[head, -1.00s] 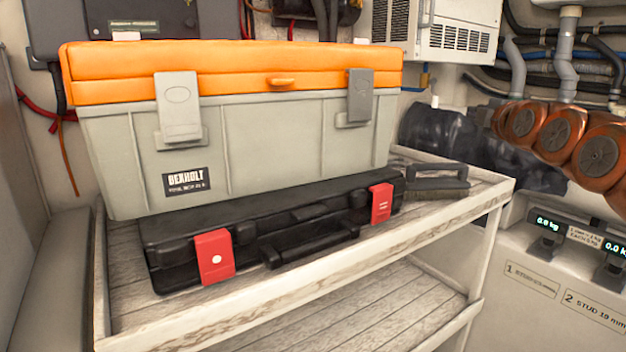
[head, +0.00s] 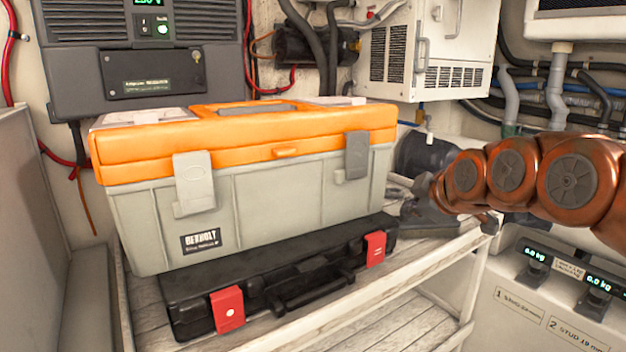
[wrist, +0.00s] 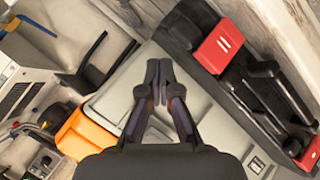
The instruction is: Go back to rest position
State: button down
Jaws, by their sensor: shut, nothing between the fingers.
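My gripper (wrist: 158,82) shows in the wrist view with its two dark fingers together and nothing between them. Below it lies the grey toolbox (wrist: 200,130) with its orange lid (wrist: 82,138). In the head view my copper-coloured arm reaches in from the right, and its dark end is just right of the toolbox (head: 290,225), over the shelf's far end. The fingers are hard to make out there.
A black case (head: 270,285) with red latches lies in front of the toolbox on the white cart (head: 415,285). Scale displays (head: 535,255) stand at right. A white wall unit (head: 425,45) hangs behind.

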jog(key=s+f+m+g+h+p, duration=0.1)
jog(key=s+f+m+g+p, duration=0.2)
jog(key=s, duration=1.5)
jog(key=s+f+m+g+h+p, duration=0.1)
jog(key=s+m+g+p, duration=0.8)
jog(key=s, duration=1)
jog(key=f+m+p, duration=0.1)
jog(key=p, duration=0.3)
jog(key=shift+s+a+f+h+p, duration=0.15)
jog(key=shift+a+f+h+p, duration=0.15)
jog(key=shift+f+p, duration=0.1)
